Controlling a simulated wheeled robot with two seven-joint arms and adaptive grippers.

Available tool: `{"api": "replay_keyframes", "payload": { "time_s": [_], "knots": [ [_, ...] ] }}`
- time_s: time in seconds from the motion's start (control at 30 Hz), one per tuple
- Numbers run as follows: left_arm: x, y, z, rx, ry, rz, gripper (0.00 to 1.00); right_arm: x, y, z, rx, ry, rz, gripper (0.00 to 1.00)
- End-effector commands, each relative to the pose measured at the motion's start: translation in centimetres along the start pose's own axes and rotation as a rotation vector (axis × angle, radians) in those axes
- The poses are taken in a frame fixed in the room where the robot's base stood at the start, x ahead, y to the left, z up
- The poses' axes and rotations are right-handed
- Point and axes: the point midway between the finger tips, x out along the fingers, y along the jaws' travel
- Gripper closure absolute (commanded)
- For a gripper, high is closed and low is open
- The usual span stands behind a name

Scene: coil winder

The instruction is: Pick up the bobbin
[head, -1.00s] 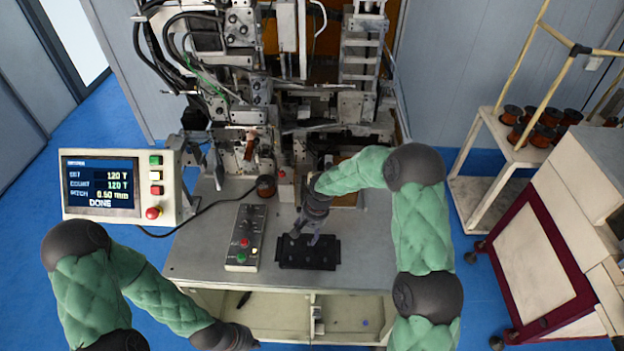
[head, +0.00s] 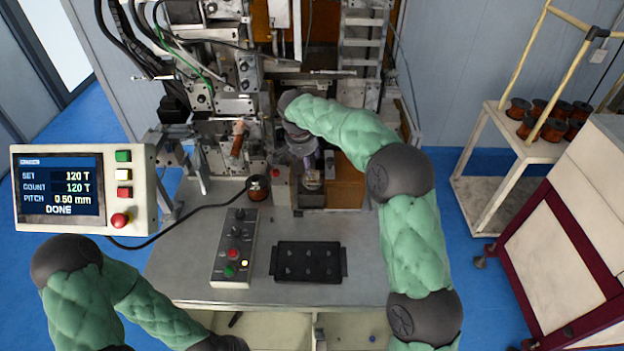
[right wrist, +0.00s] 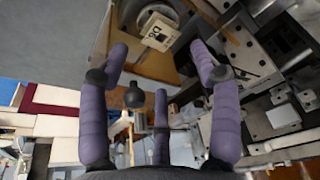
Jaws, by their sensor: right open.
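In the head view, my right gripper (head: 304,150) reaches down at the front of the winder, just above a small pale, square-ended piece (head: 312,182) that appears to be the bobbin. In the right wrist view, the purple fingers of my right gripper (right wrist: 158,62) are spread apart with nothing between them. The pale square face (right wrist: 158,32) with a dark mark lies beyond the fingertips, apart from them. Part of it in the head view is hidden by my gripper. My left arm is at the bottom left of the head view; its gripper is out of frame.
A black tray with pegs (head: 309,262) lies on the grey table (head: 180,265), right of a button box (head: 234,247). The display (head: 60,188) reads DONE. A cart with several spools (head: 520,106) stands at right.

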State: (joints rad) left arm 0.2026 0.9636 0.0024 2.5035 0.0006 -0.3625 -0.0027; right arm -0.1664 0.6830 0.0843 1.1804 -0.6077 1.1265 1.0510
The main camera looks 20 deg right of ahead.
Motion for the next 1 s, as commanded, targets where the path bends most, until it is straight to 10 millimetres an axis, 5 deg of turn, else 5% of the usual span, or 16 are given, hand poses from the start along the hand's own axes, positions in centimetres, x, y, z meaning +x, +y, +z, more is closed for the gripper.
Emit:
{"api": "replay_keyframes", "payload": {
  "time_s": [0.2, 0.73, 1.0],
  "knots": [
    [0.1, -0.1, 0.0, 0.0, 0.0, 0.0, 1.0, 3.4, 0.1, 0.0, -0.001, -0.003, 0.003, 0.36],
    [0.2, -0.1, 0.0, 0.0, 0.0, 0.0, 1.0, 8.7, 0.4, -0.9, -0.001, -0.004, 0.002, 0.36],
    [0.2, -0.1, 0.0, 0.0, 0.0, 0.0, 1.0, 9.4, 0.3, -0.9, -0.001, -0.002, -0.001, 0.36]
  ]
}}
